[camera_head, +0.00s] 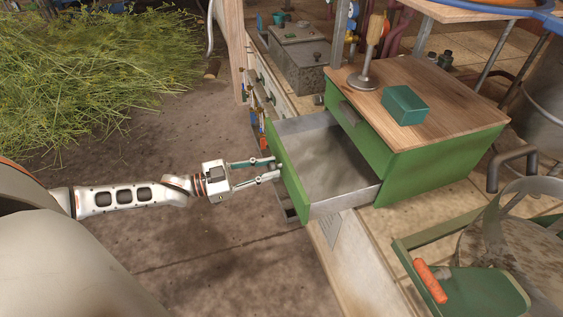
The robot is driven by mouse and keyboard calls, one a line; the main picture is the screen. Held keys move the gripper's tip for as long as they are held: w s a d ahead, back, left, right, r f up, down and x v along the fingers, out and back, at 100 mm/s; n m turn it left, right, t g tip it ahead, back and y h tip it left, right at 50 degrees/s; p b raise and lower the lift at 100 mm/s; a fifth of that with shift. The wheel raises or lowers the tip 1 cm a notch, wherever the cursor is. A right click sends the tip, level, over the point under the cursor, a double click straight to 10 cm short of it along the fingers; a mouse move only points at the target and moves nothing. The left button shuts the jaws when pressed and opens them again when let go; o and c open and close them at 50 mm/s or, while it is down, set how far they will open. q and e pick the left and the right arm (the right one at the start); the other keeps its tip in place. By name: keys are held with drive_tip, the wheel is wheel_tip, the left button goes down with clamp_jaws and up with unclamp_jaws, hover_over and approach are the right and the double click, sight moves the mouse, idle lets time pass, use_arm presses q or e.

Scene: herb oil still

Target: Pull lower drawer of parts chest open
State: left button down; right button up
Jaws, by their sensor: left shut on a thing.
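The parts chest (439,162) is green with a wooden top and stands on a bench. Its lower drawer (290,172) has a green front and grey metal walls and stands well out from the chest. The drawer's inside looks empty. The upper drawer (362,136) is shut, with a dark handle on its front. My left gripper (277,168) reaches in from the left and is shut at the outer face of the lower drawer's front. The handle there is hidden by its fingers. My right gripper is not in view.
A teal box (404,105) and a metal tool with a wooden handle (371,50) stand on the chest. A green tray (470,285) with an orange-handled tool (430,281) is at the lower right. Cut herbs (95,60) lie at upper left. Floor below my arm is clear.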

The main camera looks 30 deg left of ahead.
use_arm(q)
drive_tip(key=shift+s+a, duration=0.45)
drive_tip(key=shift+s, duration=0.15)
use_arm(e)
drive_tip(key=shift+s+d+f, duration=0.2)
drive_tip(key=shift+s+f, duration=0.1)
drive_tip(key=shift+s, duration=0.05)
use_arm(q)
drive_tip(key=c, duration=1.8)
unclamp_jaws()
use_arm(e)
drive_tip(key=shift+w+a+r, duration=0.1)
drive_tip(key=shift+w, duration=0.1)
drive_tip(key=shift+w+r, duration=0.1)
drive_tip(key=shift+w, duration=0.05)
use_arm(q)
drive_tip(key=v, duration=1.2)
